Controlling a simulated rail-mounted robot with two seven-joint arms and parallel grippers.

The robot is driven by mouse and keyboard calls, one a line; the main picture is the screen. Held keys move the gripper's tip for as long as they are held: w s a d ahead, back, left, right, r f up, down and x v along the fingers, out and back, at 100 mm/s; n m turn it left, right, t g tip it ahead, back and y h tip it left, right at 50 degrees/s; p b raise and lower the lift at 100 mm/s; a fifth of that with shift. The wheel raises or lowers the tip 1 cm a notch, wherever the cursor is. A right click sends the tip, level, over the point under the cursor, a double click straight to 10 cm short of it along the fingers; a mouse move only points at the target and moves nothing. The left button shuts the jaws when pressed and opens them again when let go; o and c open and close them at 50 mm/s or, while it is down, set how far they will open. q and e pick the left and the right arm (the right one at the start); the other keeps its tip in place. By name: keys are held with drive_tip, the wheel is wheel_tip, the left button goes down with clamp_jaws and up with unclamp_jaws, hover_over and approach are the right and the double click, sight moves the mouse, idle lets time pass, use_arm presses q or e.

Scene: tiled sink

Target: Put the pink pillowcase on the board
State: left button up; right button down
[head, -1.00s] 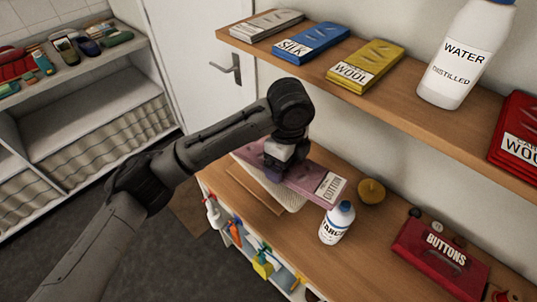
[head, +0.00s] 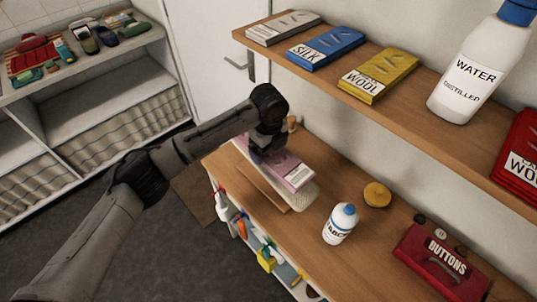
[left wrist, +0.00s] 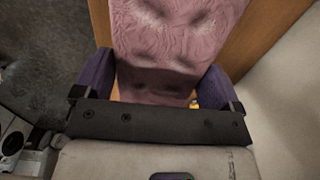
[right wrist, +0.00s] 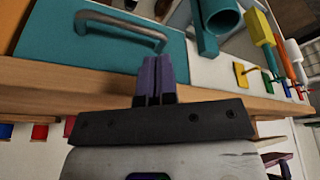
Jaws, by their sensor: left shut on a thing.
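I cannot tell whether the two touch. My right gripper (right wrist: 155,80) has its purple fingers together and empty; it shows only in the right wrist view.
A white bottle (head: 340,224), a yellow round thing (head: 377,194) and a red buttons box (head: 432,250) stand to the right on the counter. The shelf above holds folded cloths (head: 379,76) and a water bottle (head: 479,73). A teal box (right wrist: 100,35) is before my right gripper.

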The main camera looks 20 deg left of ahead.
sight(268, 157)
use_arm(q)
wheel_tip(268, 157, down, 3)
drive_tip(key=shift+f+p, duration=0.2)
drive_tip(key=shift+p, duration=0.4)
drive_tip(key=shift+f, duration=0.3)
drive_tip(key=shift+f, duration=0.15)
drive_tip(key=o, duration=0.7)
wheel_tip(268, 157, up, 12)
drive_tip(key=b, duration=0.3)
